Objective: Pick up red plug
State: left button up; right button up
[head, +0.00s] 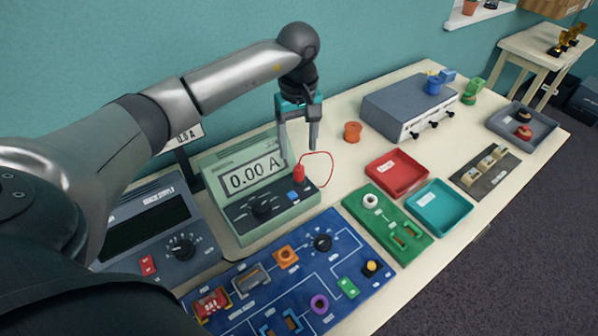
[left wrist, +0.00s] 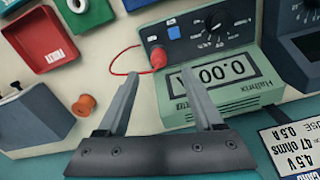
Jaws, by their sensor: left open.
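The red plug (head: 299,174) stands upright at the right end of the green meter's (head: 222,196) front panel, with a thin red wire looping from it. My left gripper (head: 299,148) is open and empty, fingers pointing down, just above the plug. In the left wrist view the red plug (left wrist: 158,58) lies between the lines of the two open fingers (left wrist: 160,74), slightly beyond their tips. I see no contact between the fingers and the plug. My right gripper is not in view.
A blue circuit board (head: 270,262) lies in front of the meter. An orange spool (head: 352,131) and a grey box (head: 405,100) stand to the right. A red tray (head: 396,170), a teal tray (head: 440,205) and a green board (head: 380,222) lie farther right.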

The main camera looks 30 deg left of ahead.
aim_at(299, 165)
pick_arm(q)
notch_tip(299, 165, down, 8)
jog(key=shift+w+f, duration=0.1)
jog(key=shift+w, duration=0.05)
grip_shut()
dwell(0.7)
